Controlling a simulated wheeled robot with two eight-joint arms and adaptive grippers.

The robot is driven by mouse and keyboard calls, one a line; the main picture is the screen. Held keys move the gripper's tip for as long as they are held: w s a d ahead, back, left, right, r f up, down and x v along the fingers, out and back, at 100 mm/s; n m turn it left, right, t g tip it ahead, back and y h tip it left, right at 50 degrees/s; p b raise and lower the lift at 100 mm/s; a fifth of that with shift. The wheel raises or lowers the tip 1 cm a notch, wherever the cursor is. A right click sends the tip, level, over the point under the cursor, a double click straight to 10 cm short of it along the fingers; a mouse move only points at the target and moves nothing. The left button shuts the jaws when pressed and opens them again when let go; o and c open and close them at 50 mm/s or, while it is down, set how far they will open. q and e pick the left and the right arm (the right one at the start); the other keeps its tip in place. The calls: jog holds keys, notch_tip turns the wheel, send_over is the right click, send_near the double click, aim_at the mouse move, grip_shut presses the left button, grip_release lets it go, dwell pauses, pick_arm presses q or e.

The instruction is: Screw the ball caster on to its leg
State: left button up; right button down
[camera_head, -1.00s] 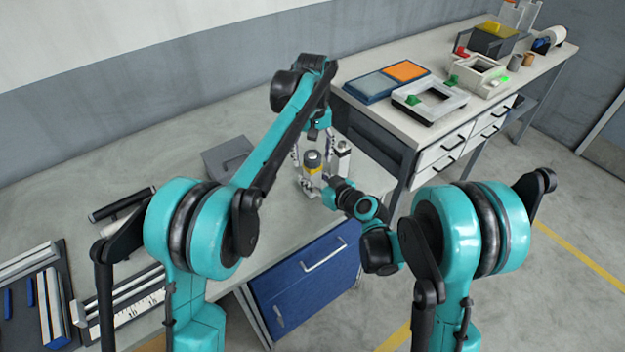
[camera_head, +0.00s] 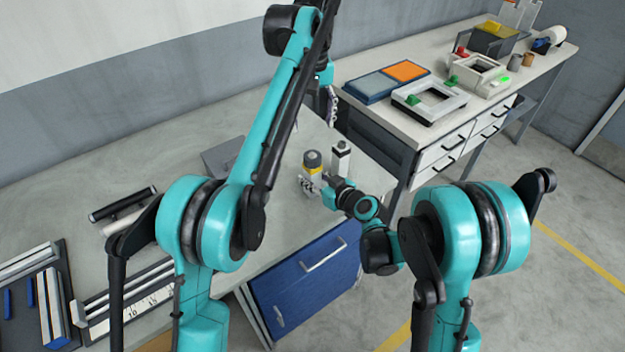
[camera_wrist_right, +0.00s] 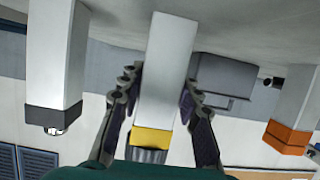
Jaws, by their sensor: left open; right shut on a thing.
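A pale leg with a yellow band (camera_head: 313,171) stands upright on the bench, with a dark grey ball caster (camera_head: 312,158) on top of the band. In the right wrist view, which is upside down, the leg (camera_wrist_right: 165,70) hangs from the bench, with the ribbed grey caster (camera_wrist_right: 147,155) past its yellow band, partly cut off by my wrist. My right gripper (camera_head: 318,185) is shut on this leg below the band; its fingers (camera_wrist_right: 160,100) press on both sides. My left gripper (camera_head: 331,108) is open, above and behind the caster, apart from it and partly hidden by its arm.
A second leg with a dark collar (camera_head: 341,150) stands just right of the held one. An orange-banded leg (camera_wrist_right: 288,137) shows in the right wrist view. A grey box (camera_head: 227,155) lies left. A side bench (camera_head: 440,125) carries trays and fixtures.

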dwell(0.3)
jog(key=c, duration=1)
grip_release()
jog(key=v, duration=1.2)
